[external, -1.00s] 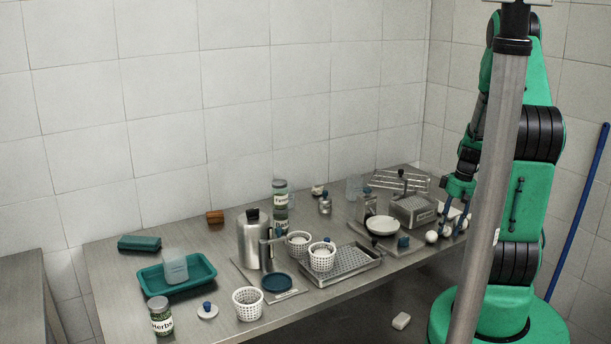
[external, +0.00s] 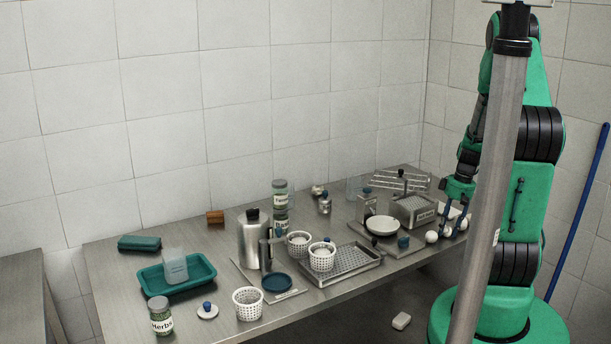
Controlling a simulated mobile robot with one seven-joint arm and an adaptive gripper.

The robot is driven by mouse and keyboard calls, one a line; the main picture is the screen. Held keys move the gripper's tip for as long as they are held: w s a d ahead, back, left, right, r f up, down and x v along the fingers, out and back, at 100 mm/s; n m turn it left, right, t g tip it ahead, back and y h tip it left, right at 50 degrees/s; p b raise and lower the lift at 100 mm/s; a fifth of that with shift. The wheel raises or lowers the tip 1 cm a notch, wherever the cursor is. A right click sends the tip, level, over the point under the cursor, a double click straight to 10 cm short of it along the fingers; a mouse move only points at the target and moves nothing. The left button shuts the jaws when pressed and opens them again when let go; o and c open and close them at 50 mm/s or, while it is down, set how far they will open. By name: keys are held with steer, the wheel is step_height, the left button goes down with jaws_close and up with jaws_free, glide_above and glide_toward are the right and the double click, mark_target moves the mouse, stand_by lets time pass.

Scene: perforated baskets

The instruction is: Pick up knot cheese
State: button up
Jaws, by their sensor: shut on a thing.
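White rounded cheese pieces lie at the right end of the steel table. One white ball (external: 431,237) sits on its own, just left of my gripper. My gripper (external: 452,231) points down at the table's right end, with its dark blue fingers low by the tabletop. It is shut on a white piece, the knot cheese (external: 446,233), which shows only in part between the fingertips. The piece is too small and covered to make out its knot shape or whether it touches the table. The grey pole hides part of the area to the right.
A white tray (external: 454,212) lies behind the fingers. A white dish (external: 382,226) and a metal grater box (external: 412,209) stand to the left. White perforated baskets (external: 248,304), a drain tray (external: 352,266) and jars fill the middle and left. The table's front edge is close.

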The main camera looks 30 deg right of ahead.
mark_target(447, 226)
steer(key=shift+r, duration=0.75)
step_height(447, 226, up, 2)
steer(key=shift+r+p, duration=0.15)
steer(key=shift+p, duration=0.5)
steer(key=s+a+r+p, duration=0.1)
steer(key=s+a, duration=0.8)
steer(key=s, duration=0.4)
steer(key=shift+a+p, duration=0.15)
steer(key=shift+p, duration=0.2)
steer(key=shift+r, duration=0.1)
